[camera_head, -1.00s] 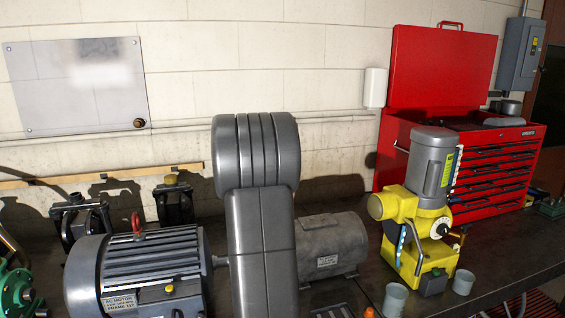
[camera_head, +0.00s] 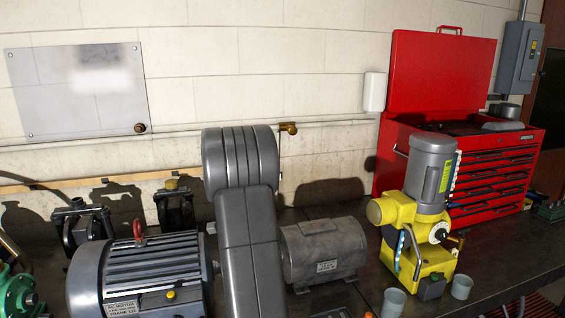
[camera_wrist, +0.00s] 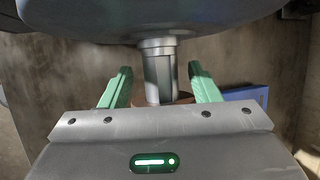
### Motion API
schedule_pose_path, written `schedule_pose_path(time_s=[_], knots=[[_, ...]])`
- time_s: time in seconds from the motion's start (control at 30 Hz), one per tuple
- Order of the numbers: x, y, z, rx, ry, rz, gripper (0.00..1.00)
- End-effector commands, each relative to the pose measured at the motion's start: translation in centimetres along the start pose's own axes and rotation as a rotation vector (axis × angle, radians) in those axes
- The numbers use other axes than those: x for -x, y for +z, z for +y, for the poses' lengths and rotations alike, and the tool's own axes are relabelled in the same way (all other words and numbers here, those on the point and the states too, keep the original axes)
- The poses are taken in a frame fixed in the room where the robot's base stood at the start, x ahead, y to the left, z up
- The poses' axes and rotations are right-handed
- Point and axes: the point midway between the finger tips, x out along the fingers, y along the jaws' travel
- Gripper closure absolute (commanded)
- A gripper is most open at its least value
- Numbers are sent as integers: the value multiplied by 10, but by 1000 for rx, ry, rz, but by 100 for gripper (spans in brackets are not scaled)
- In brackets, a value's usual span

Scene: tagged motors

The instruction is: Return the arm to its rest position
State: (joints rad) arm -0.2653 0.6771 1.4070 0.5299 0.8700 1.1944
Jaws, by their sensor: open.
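My gripper (camera_wrist: 158,82) shows in the wrist view with its two green fingers spread apart. A short metal shaft (camera_wrist: 159,72) under a large dark rounded body (camera_wrist: 150,18) appears between or beyond the fingers. I cannot tell how far away it is, and no contact with the fingers is visible. In the head view my grey arm rises in front of the bench, left of the middle, and my gripper is hidden there.
A large grey motor (camera_head: 140,275) stands left of my arm and a smaller grey motor (camera_head: 325,250) right of it. A yellow and grey machine (camera_head: 420,215), cups (camera_head: 393,302) and a red tool chest (camera_head: 500,165) stand farther right. Black stands (camera_head: 82,225) are behind.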

Motion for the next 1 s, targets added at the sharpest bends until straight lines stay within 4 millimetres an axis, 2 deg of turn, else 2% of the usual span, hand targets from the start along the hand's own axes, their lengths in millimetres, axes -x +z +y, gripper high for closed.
schedule_pose_path(time_s=[0.4, 1.0], knots=[[0, -1, 6, 94, -232, 0, 44], [-2, -2, 11, 172, -421, 1, 44]])
